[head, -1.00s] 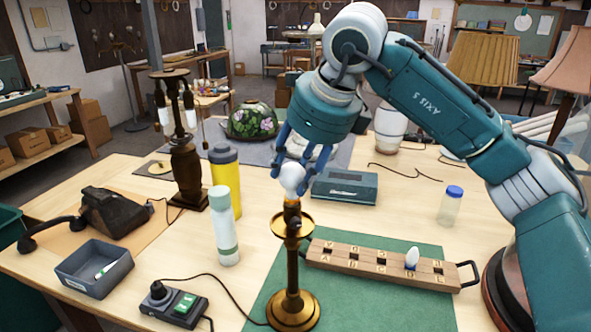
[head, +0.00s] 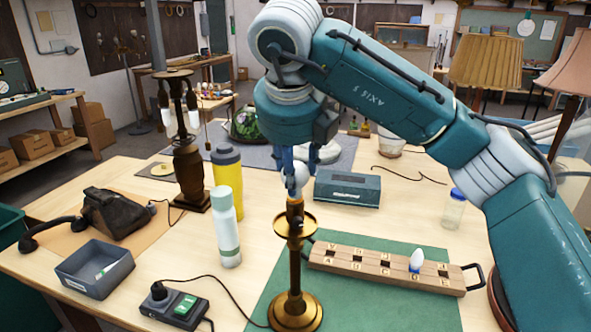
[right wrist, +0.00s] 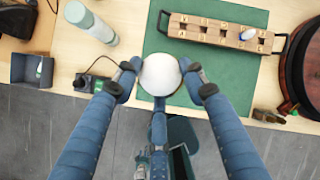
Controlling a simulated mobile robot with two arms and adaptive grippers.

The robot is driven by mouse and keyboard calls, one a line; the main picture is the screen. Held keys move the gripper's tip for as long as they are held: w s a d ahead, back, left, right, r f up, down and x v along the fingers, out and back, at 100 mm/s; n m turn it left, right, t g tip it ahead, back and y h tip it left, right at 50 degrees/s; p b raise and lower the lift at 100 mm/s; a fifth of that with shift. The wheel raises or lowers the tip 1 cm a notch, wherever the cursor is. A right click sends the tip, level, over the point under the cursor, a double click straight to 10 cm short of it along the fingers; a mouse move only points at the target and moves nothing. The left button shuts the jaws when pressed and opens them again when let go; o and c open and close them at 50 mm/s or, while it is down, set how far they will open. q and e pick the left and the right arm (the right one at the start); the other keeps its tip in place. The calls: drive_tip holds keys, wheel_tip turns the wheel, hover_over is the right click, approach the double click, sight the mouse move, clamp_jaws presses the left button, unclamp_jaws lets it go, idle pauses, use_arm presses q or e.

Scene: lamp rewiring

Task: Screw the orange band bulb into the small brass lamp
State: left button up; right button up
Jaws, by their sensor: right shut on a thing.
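The small brass lamp (head: 294,262) stands upright on the green mat in the head view. A white round bulb (head: 292,187) is at the top of its socket, in line with the stem. My right gripper (head: 297,180) points down from above and is shut on this bulb. My left gripper is not in view.
A wooden rack (head: 385,268) with lettered slots holds a white bulb with a blue band (head: 416,261). A switch box (head: 175,305), a pale bottle (head: 226,228), a yellow bottle (head: 230,180) and a teal case (head: 347,188) stand around the lamp.

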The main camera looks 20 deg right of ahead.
drive_tip(key=shift+r+m+p, duration=0.2)
drive_tip(key=shift+m+p, duration=0.1)
drive_tip(key=shift+p, duration=0.05)
drive_tip(key=m+p, duration=0.1)
drive_tip(key=m, duration=0.1)
drive_tip(key=m+g+h+p, duration=0.1)
drive_tip(key=m+p, duration=0.1)
drive_tip(key=m+h+p, duration=0.1)
drive_tip(key=p, duration=0.1)
drive_tip(key=shift+w+a+r+m+g, duration=0.2)
drive_tip(key=shift+w+a+m+g, duration=0.1)
drive_tip(key=shift+m+g, duration=0.1)
drive_tip(key=shift+f+m+h, duration=0.1)
drive_tip(key=shift+m+h, duration=0.2)
drive_tip(key=shift+m, duration=0.2)
drive_tip(key=shift+f+m+g+p, duration=0.2)
drive_tip(key=shift+m+g+p, duration=0.1)
drive_tip(key=shift+f, duration=0.1)
